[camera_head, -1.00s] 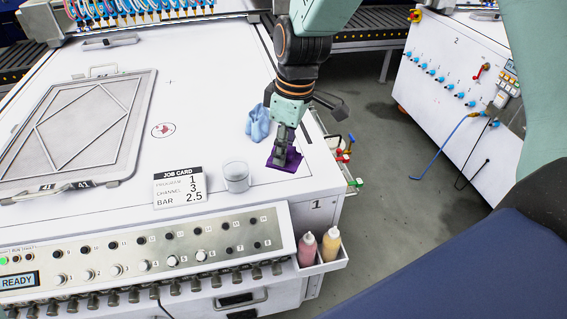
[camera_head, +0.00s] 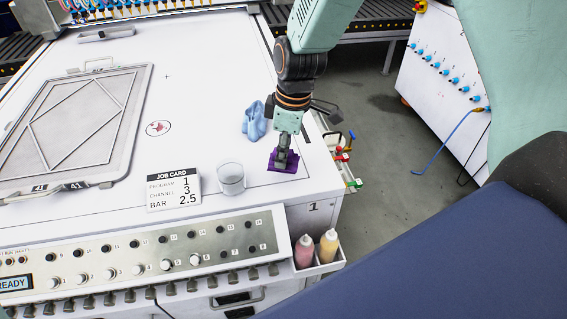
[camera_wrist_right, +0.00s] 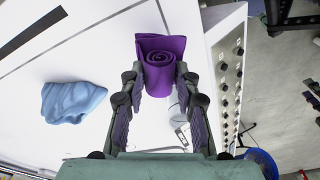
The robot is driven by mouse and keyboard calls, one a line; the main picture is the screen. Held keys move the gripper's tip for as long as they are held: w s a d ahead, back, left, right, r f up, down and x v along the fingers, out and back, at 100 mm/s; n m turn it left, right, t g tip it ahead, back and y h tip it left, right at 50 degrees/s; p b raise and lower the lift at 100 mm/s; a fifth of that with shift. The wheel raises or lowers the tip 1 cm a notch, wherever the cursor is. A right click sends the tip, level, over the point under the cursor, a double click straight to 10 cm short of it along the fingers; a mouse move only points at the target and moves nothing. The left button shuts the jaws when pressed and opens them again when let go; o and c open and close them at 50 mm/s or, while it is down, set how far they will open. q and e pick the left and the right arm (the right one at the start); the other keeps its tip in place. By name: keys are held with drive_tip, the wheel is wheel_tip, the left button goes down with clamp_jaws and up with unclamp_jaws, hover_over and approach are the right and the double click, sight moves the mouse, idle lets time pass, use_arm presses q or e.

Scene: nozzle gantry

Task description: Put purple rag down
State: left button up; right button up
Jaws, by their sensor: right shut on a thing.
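The purple rag (camera_head: 285,160) is at the right end of the white machine top, low at the surface. In the right wrist view the rag (camera_wrist_right: 160,64) is rolled up, its spiral end facing the camera. My right gripper (camera_head: 283,158) comes from above and is shut on the rag; the wrist view shows its two fingers (camera_wrist_right: 158,84) on either side of the roll. I cannot tell whether the rag's underside fully touches the top. My left gripper is not in view.
A blue cloth (camera_head: 255,120) lies just left of my right gripper. A clear cup (camera_head: 231,179) and the job card (camera_head: 173,188) stand nearer the front. A framed screen (camera_head: 80,128) lies at left. Pink and yellow bottles (camera_head: 316,247) sit in a front holder.

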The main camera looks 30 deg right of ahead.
drive_tip(key=shift+w+a+f, duration=0.1)
drive_tip(key=shift+a+f, duration=0.05)
drive_tip(key=shift+f, duration=0.5)
drive_tip(key=f, duration=0.3)
drive_tip(key=shift+d, duration=0.35)
drive_tip(key=shift+a+r, duration=0.1)
drive_tip(key=shift+a, duration=0.05)
drive_tip(key=shift+a, duration=0.1)
drive_tip(key=shift+b, duration=0.3)
drive_tip(key=o, duration=0.9)
drive_tip(key=shift+d, duration=0.2)
drive_tip(key=shift+o, duration=0.6)
